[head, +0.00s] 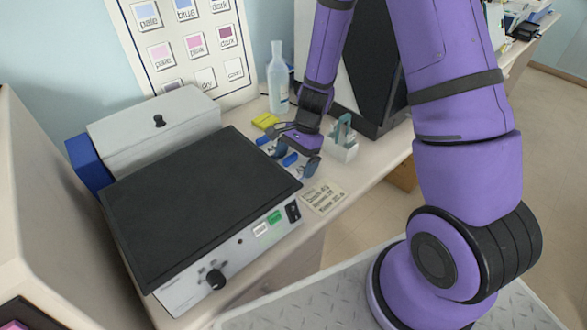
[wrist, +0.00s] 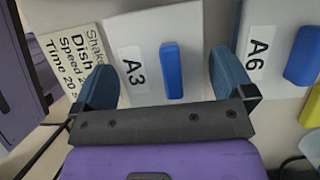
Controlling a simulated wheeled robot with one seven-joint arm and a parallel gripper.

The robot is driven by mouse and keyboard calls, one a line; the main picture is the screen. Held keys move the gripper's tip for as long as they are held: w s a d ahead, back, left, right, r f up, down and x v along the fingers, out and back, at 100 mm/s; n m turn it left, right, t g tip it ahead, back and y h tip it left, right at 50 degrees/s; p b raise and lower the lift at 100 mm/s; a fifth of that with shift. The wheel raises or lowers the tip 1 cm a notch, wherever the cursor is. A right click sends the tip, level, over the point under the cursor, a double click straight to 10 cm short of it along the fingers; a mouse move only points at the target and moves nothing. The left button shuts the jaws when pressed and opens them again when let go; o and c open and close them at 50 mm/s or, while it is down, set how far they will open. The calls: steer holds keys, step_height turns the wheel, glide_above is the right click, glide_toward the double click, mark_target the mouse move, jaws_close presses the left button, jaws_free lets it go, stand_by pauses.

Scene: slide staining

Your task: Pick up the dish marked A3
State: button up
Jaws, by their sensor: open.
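The dish marked A3 (wrist: 148,62) is a white piece with a black A3 label and a raised blue handle (wrist: 171,70). In the wrist view it lies between the two blue fingers of my gripper (wrist: 160,66), which is open and empty. One finger is on each side of the handle, with gaps. In the head view my gripper (head: 294,160) is low over the bench, with a blue handle (head: 290,159) between its fingers; the dish body is mostly hidden there. I cannot tell whether the fingers touch the dish.
A dish marked A6 (wrist: 275,45) with a blue handle sits just right of my right finger. A written card (wrist: 75,60) lies left of A3. A black-topped shaker (head: 195,200), a bottle (head: 278,80), a yellow block (head: 265,121) and a white-and-green holder (head: 342,145) stand nearby.

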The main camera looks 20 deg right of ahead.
steer(key=shift+x, duration=0.85)
steer(key=c, duration=0.8)
steer(key=shift+o, duration=0.2)
steer(key=shift+r, duration=0.1)
